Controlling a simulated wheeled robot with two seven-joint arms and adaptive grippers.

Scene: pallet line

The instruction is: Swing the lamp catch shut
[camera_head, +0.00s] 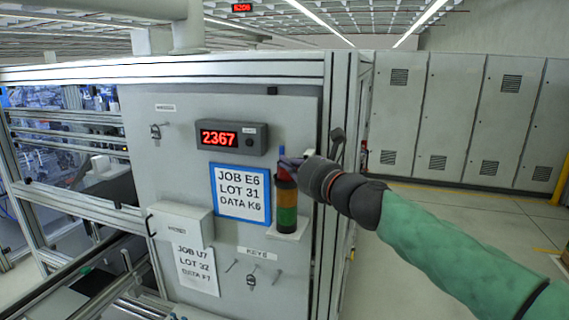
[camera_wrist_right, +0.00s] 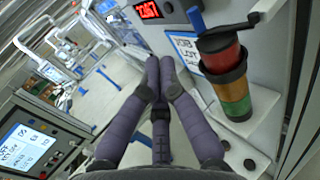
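The lamp (camera_head: 287,217) is a stacked light with orange-red and green bands on a small white shelf at the panel's right side. It also shows large at the right of the right wrist view (camera_wrist_right: 232,92). A blue lever, apparently the catch (camera_head: 282,151), sticks up at the lamp's top; it shows in the right wrist view (camera_wrist_right: 195,19). My right gripper (camera_head: 289,165) is at the lamp's top in the head view and hides part of it. In the right wrist view its fingers (camera_wrist_right: 160,62) are together and empty, left of the lamp. My left gripper is out of view.
The grey panel (camera_head: 180,105) carries a red display (camera_head: 219,138), a blue-framed sheet (camera_head: 240,216), a white box (camera_head: 180,222) and hanging keys (camera_head: 251,279). An aluminium post (camera_head: 339,100) stands right of the lamp. Open floor (camera_head: 415,280) lies at right.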

